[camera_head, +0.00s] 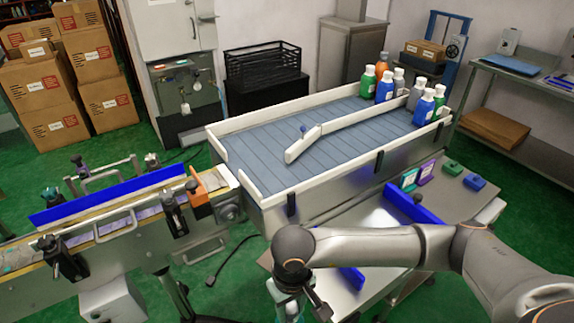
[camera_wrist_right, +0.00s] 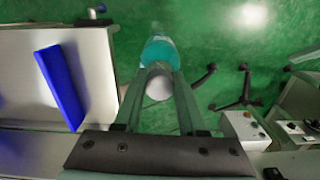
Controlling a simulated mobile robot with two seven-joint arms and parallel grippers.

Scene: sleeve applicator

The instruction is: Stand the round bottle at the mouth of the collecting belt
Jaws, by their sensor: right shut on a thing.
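The held round bottle shows in the right wrist view as a teal body (camera_wrist_right: 158,48) with a white cap (camera_wrist_right: 159,88). My right gripper (camera_wrist_right: 158,72) is shut on it near the cap, over the green floor. In the head view the right gripper (camera_head: 289,303) is at the bottom, in front of the side table, and the bottle is mostly hidden. The collecting belt (camera_head: 300,150) is a wide blue-grey surface with white rails. Its near left end, by the narrow conveyor (camera_head: 130,215), is bare. My left gripper is not in view.
Several blue, green, grey and orange bottles (camera_head: 384,88) stand at the belt's far right end. A white guide rail (camera_head: 303,144) angles across the belt. A side table (camera_head: 365,225) with blue bars and small coloured items lies right of the gripper. Cartons stand far left.

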